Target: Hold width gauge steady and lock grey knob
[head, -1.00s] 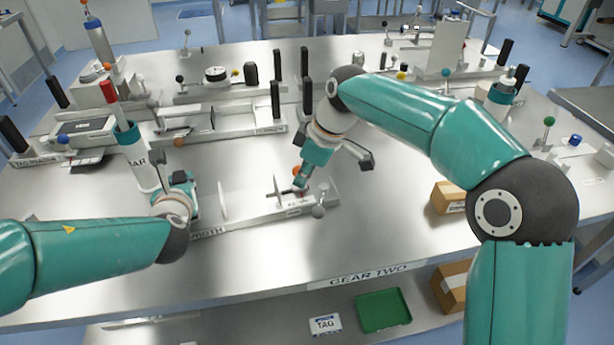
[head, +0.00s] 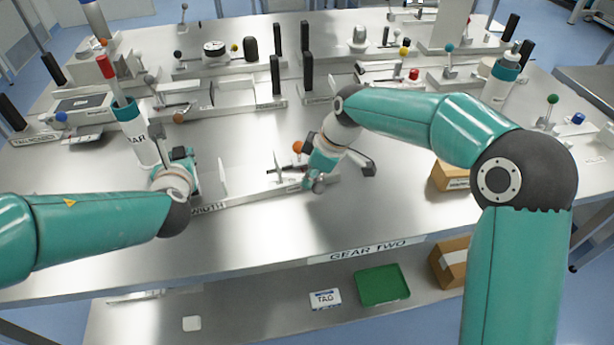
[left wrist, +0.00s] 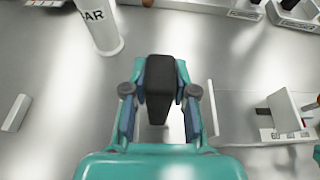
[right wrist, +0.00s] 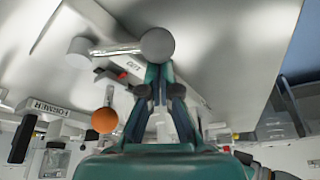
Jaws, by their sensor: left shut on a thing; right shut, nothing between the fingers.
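The width gauge (head: 240,196) is a long light bar on the near part of the table, with upright plates. My left gripper (head: 182,160) is at its left end. In the left wrist view the left gripper (left wrist: 160,92) is shut on the gauge's black handle (left wrist: 160,75). The grey knob (right wrist: 157,44) is a ball on a metal rod at the gauge's right end. My right gripper (head: 312,182) is shut and empty beside it. In the right wrist view its fingertips (right wrist: 157,74) are close against the knob; contact is unclear.
An orange ball (head: 299,147) on a rod stands just behind the right gripper. Other fixtures fill the table's back. The front strip is clear. A green tray (head: 382,285) lies on the shelf below.

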